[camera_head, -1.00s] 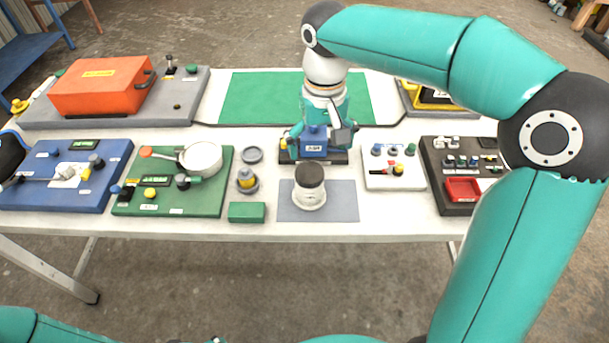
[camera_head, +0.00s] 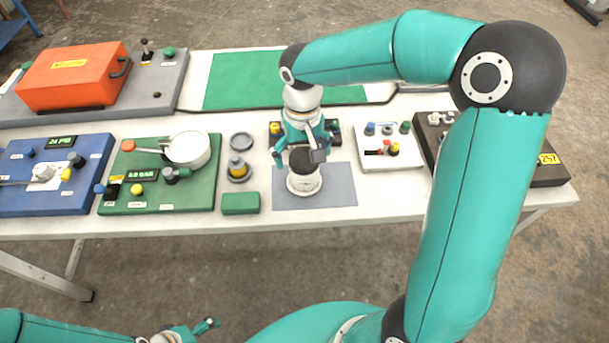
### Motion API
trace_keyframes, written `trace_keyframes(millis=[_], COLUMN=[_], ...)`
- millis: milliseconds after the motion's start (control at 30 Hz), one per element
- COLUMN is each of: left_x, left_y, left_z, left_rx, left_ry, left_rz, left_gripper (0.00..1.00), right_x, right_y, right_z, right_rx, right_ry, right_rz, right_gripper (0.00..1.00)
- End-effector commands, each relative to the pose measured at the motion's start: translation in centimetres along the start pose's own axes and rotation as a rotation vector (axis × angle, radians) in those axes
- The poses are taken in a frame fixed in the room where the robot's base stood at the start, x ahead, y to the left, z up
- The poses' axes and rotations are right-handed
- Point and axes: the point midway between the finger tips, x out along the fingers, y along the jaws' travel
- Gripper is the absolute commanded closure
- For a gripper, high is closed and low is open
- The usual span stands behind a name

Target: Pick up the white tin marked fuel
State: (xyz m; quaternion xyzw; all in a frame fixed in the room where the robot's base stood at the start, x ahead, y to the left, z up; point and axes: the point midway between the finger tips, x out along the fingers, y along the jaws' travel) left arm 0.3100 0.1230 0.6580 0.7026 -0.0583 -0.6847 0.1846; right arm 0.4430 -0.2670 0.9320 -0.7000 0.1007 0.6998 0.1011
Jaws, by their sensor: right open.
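A white tin (camera_head: 304,184) with a dark lid stands upright on a grey mat (camera_head: 340,186) near the front edge of the table. The marking on it is too small to read. My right gripper (camera_head: 300,156) is open and points down at the tin, with its fingers to either side of the dark lid. I cannot tell whether they touch it. Part of my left gripper (camera_head: 205,327) shows low at the bottom edge, away from the table, and its jaws are unclear.
A green board (camera_head: 150,195) with a white pot (camera_head: 190,148) lies to the left. A white switch panel (camera_head: 388,156) is to the right. The dark base behind the tin is partly hidden.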

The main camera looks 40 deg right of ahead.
Motion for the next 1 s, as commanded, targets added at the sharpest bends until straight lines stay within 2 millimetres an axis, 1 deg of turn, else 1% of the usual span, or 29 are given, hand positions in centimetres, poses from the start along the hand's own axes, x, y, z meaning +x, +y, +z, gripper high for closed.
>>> trace_keyframes(millis=[167, 300, 433, 533, 733, 767, 1000], left_x=[-0.3, -0.7, -0.7, -0.8, -0.7, -0.7, -0.7], left_y=[0.1, 0.3, 0.3, 0.3, 0.3, 0.3, 0.3], left_z=[0.0, 0.0, 0.0, 0.0, 0.0, 0.0, 0.0], left_rx=[0.0, 0.0, 0.0, 0.0, 0.0, 0.0, 0.0], left_ry=[0.0, 0.0, 0.0, 0.0, 0.0, 0.0, 0.0], left_rz=[0.0, 0.0, 0.0, 0.0, 0.0, 0.0, 0.0], left_gripper=[0.03, 0.03, 0.03, 0.03, 0.03, 0.03, 0.03], right_x=[1.1, 3.1, 4.8, 5.3, 5.4, 5.4, 5.4], right_y=[0.2, 0.5, 0.5, 0.5, 0.4, 0.4, 0.4], right_z=[0.0, -0.2, -0.3, -0.2, -0.3, -0.3, -0.3], right_rx=[0.002, 0.002, 0.0, 0.001, 0.002, 0.002, 0.001], right_ry=[-0.004, -0.006, -0.003, -0.002, -0.001, 0.0, 0.0], right_rz=[0.001, 0.001, 0.001, 0.001, 0.0, 0.0, 0.0], right_gripper=[0.03, 0.03, 0.03, 0.03, 0.03, 0.06, 0.46])
